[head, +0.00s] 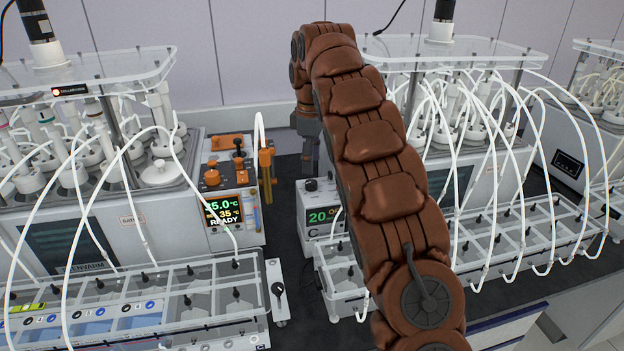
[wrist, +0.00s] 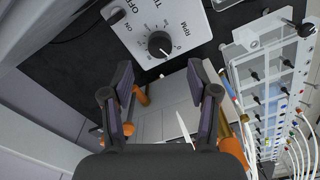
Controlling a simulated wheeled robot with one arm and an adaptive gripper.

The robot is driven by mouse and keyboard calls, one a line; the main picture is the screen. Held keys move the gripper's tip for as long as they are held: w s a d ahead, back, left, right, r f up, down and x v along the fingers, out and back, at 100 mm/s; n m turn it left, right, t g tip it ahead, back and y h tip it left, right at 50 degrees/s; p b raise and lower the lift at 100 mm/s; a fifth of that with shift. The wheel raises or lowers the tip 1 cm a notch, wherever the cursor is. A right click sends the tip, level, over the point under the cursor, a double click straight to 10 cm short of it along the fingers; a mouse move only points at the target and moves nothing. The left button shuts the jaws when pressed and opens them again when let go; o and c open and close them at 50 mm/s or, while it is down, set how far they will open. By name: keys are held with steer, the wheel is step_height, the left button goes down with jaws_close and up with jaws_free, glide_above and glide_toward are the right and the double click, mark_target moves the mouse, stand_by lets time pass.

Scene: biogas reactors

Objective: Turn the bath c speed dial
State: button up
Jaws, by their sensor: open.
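The bath C control box (head: 322,225) is small and white, with a green-lit display reading about 20 and a letter C on its front. A black speed dial (head: 311,185) sits on top, partly behind my arm. In the wrist view the black dial (wrist: 160,44) has a white pointer and RPM lettering beside it; an OFF/ON switch (wrist: 115,17) is to its left. My gripper (wrist: 161,75) is open and empty, its fingertips apart from the dial, which lies just beyond the gap between them. In the head view my gripper (head: 310,155) is above the box, fingers pointing down.
To the left stands a reactor unit with an orange-trimmed panel (head: 226,208) reading READY and an orange post (head: 266,172). Clear racks (head: 150,300) with white tubes are on both sides of the box. Dark bench top (head: 285,190) shows in the narrow gap.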

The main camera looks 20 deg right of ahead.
mark_target(311, 182)
steer(key=shift+f+p, duration=0.75)
steer(key=shift+f, duration=2.25)
steer(key=shift+d, duration=0.1)
jaws_close()
steer(key=shift+f+m+b, duration=0.1)
steer(key=shift+m+b, duration=0.2)
steer(key=m+b, duration=0.1)
steer(key=m, duration=0.1)
steer(key=shift+m+b, duration=0.3)
steer(key=shift+b, duration=0.05)
steer(key=m+b, duration=0.1)
steer(key=m, duration=0.3)
steer(key=shift+m, duration=0.3)
steer(key=shift+b, duration=0.3)
